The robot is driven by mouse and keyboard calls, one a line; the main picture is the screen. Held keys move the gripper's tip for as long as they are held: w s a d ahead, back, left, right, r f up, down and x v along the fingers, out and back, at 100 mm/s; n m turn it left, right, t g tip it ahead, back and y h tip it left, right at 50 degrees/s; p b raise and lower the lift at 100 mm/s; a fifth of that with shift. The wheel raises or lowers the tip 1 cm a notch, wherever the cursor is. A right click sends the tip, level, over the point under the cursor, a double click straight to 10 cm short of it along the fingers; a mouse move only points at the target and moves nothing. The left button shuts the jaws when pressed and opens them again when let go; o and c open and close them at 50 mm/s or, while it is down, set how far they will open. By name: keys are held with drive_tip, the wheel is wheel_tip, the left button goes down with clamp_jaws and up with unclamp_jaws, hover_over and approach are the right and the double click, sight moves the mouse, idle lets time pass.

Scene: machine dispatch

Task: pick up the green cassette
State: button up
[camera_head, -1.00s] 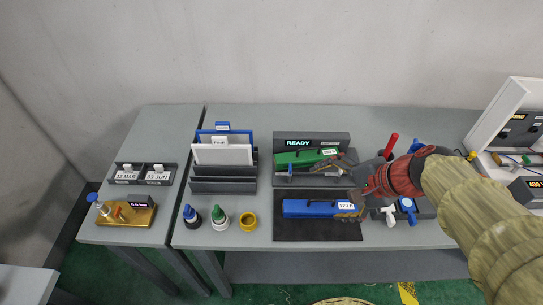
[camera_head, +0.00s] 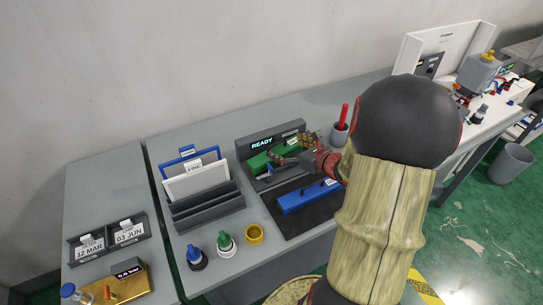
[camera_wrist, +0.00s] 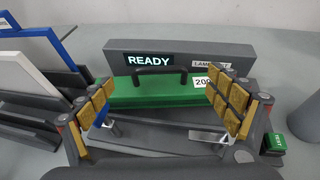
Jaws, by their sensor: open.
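The green cassette (camera_wrist: 150,96) has a dark handle on top and a white label at its right end. It sits in the grey dock with a lit READY sign (camera_wrist: 150,60). In the head view the green cassette (camera_head: 260,161) is partly covered by my gripper. My gripper (camera_wrist: 165,103) is open, its yellow-padded fingers apart on either side of the cassette's near side in the wrist view. The handle shows between and beyond them, with nothing held. In the head view my gripper (camera_head: 292,153) is at the cassette's right part. Whether it touches is unclear.
A blue cassette (camera_head: 307,197) lies on a black mat (camera_head: 296,225) in front of the dock. A grey cup (camera_head: 339,136) with a red rod stands to the right. A file rack (camera_head: 209,208) stands left, with two bottles and a yellow ring (camera_head: 254,235) in front.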

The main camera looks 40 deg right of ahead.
sight(278, 143)
drive_tip(key=b+x, duration=0.1)
drive_tip(key=x, duration=0.4)
drive_tip(key=shift+w+b, duration=0.3)
drive_tip(key=c, duration=0.3)
drive_tip(key=shift+r, duration=0.1)
drive_tip(key=c, duration=1.9)
drive_tip(key=shift+o, duration=0.2)
